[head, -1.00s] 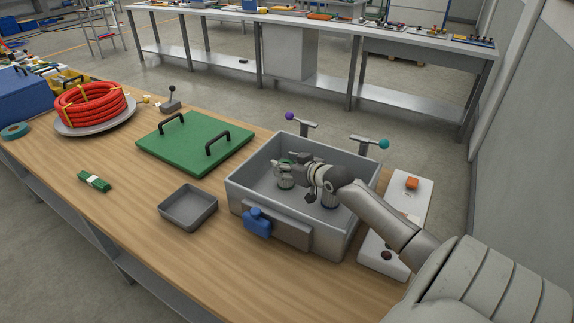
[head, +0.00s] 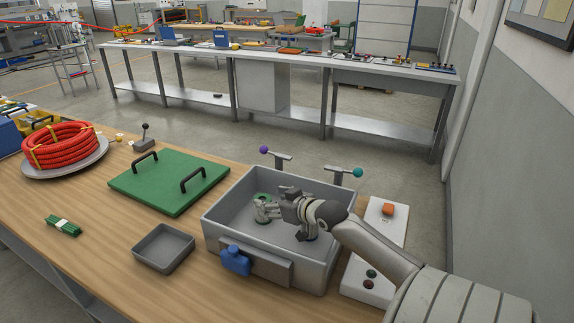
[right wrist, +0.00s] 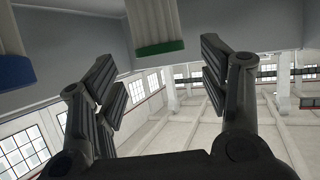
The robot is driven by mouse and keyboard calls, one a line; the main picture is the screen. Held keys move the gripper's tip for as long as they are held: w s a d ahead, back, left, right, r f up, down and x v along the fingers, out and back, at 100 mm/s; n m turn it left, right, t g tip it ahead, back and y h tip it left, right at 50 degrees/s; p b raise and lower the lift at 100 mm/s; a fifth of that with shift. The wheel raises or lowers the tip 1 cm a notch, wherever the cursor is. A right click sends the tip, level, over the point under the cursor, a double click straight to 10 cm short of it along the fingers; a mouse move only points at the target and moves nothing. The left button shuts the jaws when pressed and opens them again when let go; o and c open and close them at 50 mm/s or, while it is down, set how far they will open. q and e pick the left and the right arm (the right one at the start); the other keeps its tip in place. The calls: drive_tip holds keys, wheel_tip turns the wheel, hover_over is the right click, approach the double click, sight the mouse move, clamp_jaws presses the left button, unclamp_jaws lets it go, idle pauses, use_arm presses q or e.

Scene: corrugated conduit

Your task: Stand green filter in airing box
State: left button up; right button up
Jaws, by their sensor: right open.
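The green-ended filter (right wrist: 158,24) shows in the right wrist view, pale and ribbed with a green end, between and beyond the fingers. In the head view, a bit of its green (head: 264,197) shows inside the grey box (head: 222,228), partly covered by my right gripper. My right gripper (head: 262,208) is open inside the box, around or just short of the filter; contact cannot be told. Its spread fingers also show in the right wrist view (right wrist: 158,68). A blue-ended filter (right wrist: 14,66) stands left of the green one there. My left gripper is out of view.
A green lid (head: 168,190) with two black handles lies left of the box. A small grey tray (head: 162,248) and a green bundle (head: 63,226) lie in front. Two ball-topped levers (head: 358,173) stand behind the box; a white panel (head: 388,215) lies right of it.

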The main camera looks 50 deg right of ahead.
drive_tip(key=v, duration=0.6)
drive_tip(key=shift+s, duration=0.35)
drive_tip(key=shift+r, duration=0.25)
